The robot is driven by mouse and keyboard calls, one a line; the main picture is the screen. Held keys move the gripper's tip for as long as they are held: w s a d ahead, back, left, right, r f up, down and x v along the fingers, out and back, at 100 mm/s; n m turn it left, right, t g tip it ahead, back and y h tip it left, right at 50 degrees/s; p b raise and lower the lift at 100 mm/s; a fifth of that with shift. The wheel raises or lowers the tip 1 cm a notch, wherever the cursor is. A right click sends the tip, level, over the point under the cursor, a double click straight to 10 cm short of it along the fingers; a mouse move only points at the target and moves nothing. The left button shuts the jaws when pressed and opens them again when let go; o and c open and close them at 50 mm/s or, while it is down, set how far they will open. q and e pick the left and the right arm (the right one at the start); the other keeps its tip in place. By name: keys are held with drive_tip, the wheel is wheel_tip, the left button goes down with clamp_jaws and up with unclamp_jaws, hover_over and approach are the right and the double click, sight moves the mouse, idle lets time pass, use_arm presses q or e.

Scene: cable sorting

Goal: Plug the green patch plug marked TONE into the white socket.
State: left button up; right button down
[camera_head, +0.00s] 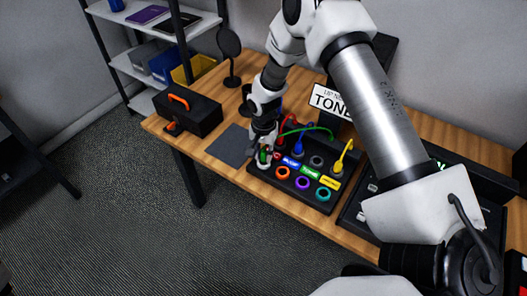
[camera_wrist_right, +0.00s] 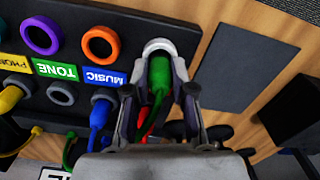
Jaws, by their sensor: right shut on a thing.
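My right gripper (camera_wrist_right: 157,88) is shut on the green plug (camera_wrist_right: 160,76), with one finger on each side of it. The plug's front end is at the white socket (camera_wrist_right: 160,46), at the panel's end; how deep it sits cannot be told. In the head view my right gripper (camera_head: 264,150) is over the left end of the black panel (camera_head: 318,204) and hides most of the plug and white socket. A green cable (camera_head: 316,129) arcs over the panel. The green TONE label (camera_wrist_right: 57,71) is beside an empty grey socket (camera_wrist_right: 61,93). My left gripper is not in view.
A blue plug (camera_wrist_right: 100,112) and a yellow plug (camera_wrist_right: 10,97) stand in the panel near the orange ring (camera_wrist_right: 100,44) and purple ring (camera_wrist_right: 41,35). A dark mat (camera_head: 229,146) and a black toolbox (camera_head: 196,116) are left of the panel. A TONE sign (camera_head: 328,100) stands behind.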

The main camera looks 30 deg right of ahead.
drive_tip(key=shift+f, duration=0.35)
idle(0.5)
drive_tip(key=shift+c, duration=2)
unclamp_jaws()
wheel_tip(320, 180, up, 7)
drive_tip(key=p, duration=0.6)
drive_tip(key=shift+r+p, duration=0.1)
drive_tip(key=shift+p, duration=0.25)
